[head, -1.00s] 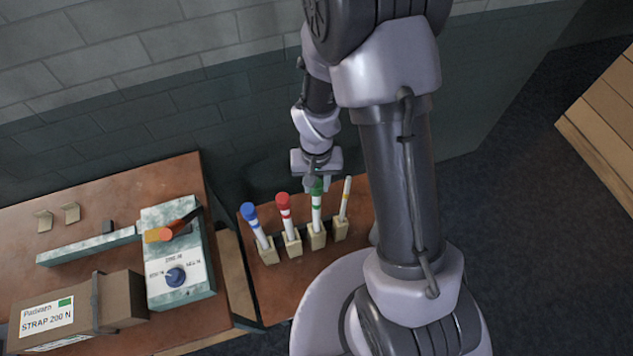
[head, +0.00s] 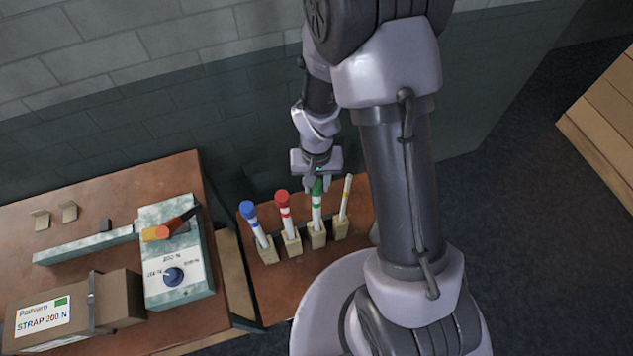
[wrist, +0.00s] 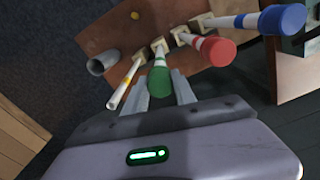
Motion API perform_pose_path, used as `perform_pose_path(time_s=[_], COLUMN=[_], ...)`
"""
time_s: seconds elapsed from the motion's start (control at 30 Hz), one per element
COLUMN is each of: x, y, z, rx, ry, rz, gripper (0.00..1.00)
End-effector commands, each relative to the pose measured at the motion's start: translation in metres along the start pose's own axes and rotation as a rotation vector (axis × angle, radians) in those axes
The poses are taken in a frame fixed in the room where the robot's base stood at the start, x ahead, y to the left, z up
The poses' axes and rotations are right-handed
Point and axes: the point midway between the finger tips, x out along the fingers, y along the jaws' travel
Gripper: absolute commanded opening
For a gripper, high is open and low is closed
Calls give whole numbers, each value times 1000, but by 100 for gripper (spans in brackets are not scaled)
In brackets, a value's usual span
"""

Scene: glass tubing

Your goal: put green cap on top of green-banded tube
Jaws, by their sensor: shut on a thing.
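The green cap (head: 317,188) sits at the upper end of the green-banded tube (head: 316,212), in line with it. The tube stands in a pale block holder (head: 316,238). My gripper (head: 317,184) is above the tube with its fingers on either side of the cap, shut on it. In the wrist view the green cap (wrist: 158,84) is between the fingers of my gripper (wrist: 161,90). The green-banded tube (wrist: 160,53) runs away behind it. Whether the cap is fully seated cannot be told, as the cap's far end is hidden.
Close by stand a blue-capped tube (head: 254,222), a red-capped tube (head: 287,215) and an uncapped yellow-banded tube (head: 346,198). A tester with a dial (head: 178,262) and a cardboard box (head: 118,297) are on the left table. A brick wall (head: 120,95) rises behind.

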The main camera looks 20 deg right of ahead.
Motion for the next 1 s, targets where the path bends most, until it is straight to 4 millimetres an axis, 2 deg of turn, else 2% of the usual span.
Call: perform_pose_path(time_s=[0.23,0.27,0.37,0.4,0.6,0.73,0.77,1.0], x=[-1,-1,-1,0,0,0,0,0], y=[0,0,0,0,0,0,0,0], z=[0,0,0,0,0,0,0,0], rx=[0,0,0,0,0,0,0,0], ry=[0,0,0,0,0,0,0,0], rz=[0,0,0,0,0,0,0,0], gripper=[0,34,53,57,57,81,82,82])
